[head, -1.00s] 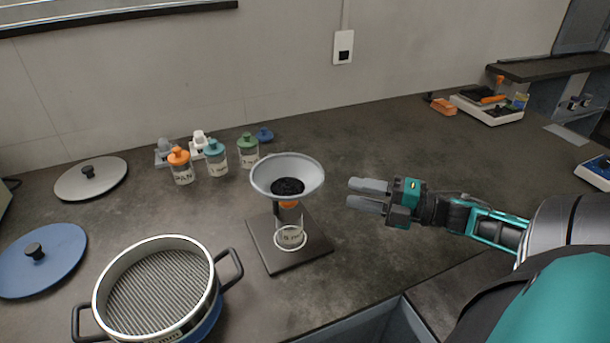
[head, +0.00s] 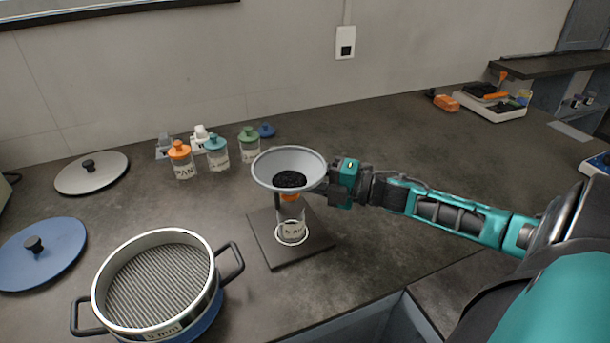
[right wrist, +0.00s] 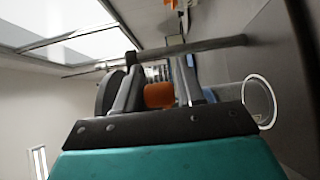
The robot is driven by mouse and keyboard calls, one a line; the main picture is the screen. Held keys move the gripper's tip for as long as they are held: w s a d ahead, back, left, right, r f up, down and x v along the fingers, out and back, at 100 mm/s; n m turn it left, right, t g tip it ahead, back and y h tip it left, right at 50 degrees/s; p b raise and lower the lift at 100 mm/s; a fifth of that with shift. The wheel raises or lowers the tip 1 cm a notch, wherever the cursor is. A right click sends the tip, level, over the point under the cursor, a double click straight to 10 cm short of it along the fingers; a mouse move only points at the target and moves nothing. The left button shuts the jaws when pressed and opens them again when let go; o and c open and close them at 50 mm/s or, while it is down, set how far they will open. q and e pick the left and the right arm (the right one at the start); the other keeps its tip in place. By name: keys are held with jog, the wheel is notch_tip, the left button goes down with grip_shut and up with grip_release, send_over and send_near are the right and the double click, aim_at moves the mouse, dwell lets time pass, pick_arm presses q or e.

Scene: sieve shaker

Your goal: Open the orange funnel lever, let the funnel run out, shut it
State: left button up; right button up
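The grey funnel (head: 289,163) stands on its stand, with dark grains (head: 289,179) in its bowl. Its orange part (head: 290,196) shows just below the bowl. A clear labelled jar (head: 291,228) stands under the funnel on the dark base plate (head: 318,246). My right gripper (right wrist: 159,85) is at the right side of the funnel; the bowl hides its fingertips in the head view. In the right wrist view the orange lever (right wrist: 159,96) lies between its two fingers, which stand apart; contact is unclear. My left gripper is not in view.
A sieve (head: 160,283) with two handles stands at front left. A blue lid (head: 38,253) and a grey lid (head: 91,173) lie left. Labelled jars with orange (head: 182,161), teal (head: 217,153) and green (head: 249,146) tops stand behind.

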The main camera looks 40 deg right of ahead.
jog(key=shift+c, duration=0.3)
grip_shut()
dwell(0.3)
